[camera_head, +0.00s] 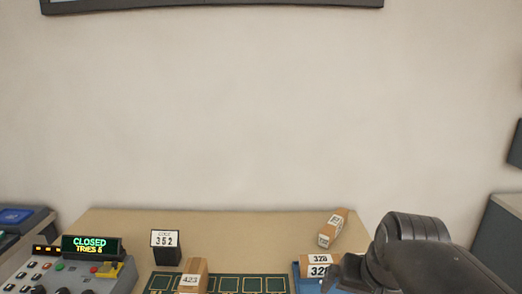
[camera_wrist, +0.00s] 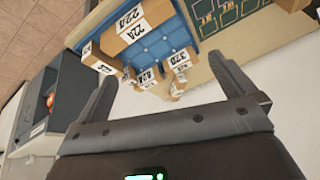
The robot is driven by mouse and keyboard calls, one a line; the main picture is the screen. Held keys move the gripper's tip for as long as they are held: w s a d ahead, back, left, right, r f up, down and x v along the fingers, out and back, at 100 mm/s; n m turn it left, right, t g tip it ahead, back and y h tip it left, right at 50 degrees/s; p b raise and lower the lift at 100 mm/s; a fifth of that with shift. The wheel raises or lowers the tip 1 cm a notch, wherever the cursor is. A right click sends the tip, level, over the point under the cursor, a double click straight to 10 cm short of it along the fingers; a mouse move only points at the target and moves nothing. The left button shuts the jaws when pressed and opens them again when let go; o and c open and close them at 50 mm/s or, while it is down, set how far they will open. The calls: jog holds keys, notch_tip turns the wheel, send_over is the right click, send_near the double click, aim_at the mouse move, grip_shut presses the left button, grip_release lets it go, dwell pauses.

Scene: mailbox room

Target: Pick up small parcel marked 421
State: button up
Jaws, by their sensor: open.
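I cannot make out with certainty a parcel marked 421 in either view. In the wrist view, a small parcel (camera_wrist: 149,76) in the blue tray (camera_wrist: 163,43) has a label that seems to start with 4, but its last digit is unclear. In the head view, a small brown parcel (camera_head: 194,269) on the table seems to be marked 423. Another small parcel (camera_head: 334,226) lies tilted at the back, its label too small to read. My gripper (camera_wrist: 165,68) is open and empty, its fingers spread before the tray; it also shows in the head view (camera_head: 338,275).
Larger parcels marked 22-something (camera_wrist: 135,27) and one marked about 320 (camera_wrist: 180,60) are in the tray. A sign reading 352 (camera_head: 165,242) stands on the table (camera_head: 260,225). A control panel (camera_head: 60,278) showing CLOSED is at left. A dark green grid mat (camera_head: 240,284) lies in front.

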jog(key=s+a+n, duration=0.1)
jog(key=s+a+f+n, duration=0.1)
jog(key=s, duration=0.1)
jog(key=s+f+n, duration=0.1)
jog(key=shift+s+a+f+t, duration=0.1)
jog(key=shift+s+a+t, duration=0.25)
jog(key=shift+a+t, duration=0.05)
jog(key=c, duration=0.7)
jog(key=shift+c, duration=0.2)
